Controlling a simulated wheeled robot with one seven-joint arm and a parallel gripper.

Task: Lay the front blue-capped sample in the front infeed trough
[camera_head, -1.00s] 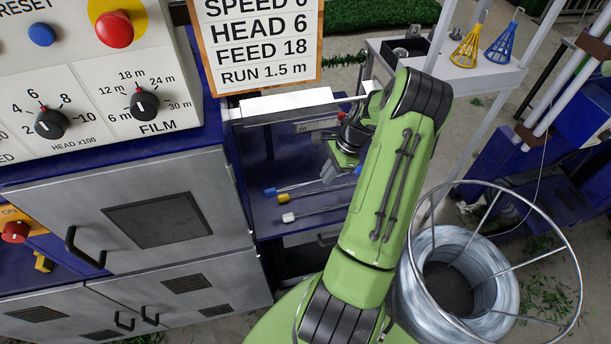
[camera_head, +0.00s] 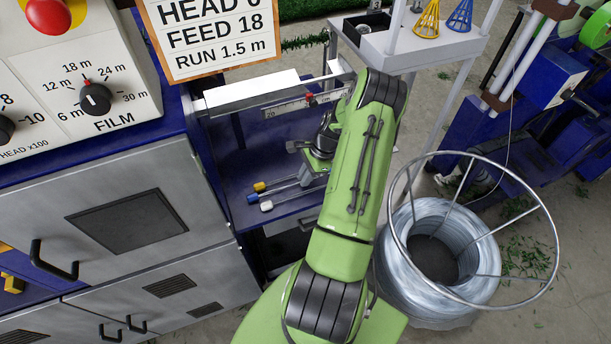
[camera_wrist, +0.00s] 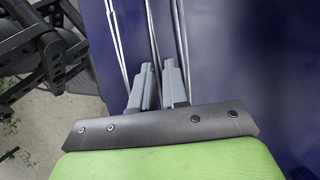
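The blue-capped sample is a thin rod with a blue cap (camera_head: 253,197), over the dark blue shelf (camera_head: 235,150) in the head view. Its cap lies between a yellow-capped sample (camera_head: 259,186) and a white-capped sample (camera_head: 266,206). My gripper (camera_head: 313,172) is at the rods' right side, low over the shelf, partly covered by my arm. In the wrist view its two grey fingers (camera_wrist: 158,85) are close together with a thin rod between them, other rods beside it; no caps show there. I cannot clearly tell which part is the front infeed trough.
A metal rail (camera_head: 270,92) with a white block and a ruler strip runs behind the shelf. The grey cabinet (camera_head: 150,235) stands left. A wire coil in a ring stand (camera_head: 400,290) is right of my arm. A small table (camera_head: 400,55) holds yellow and blue cones.

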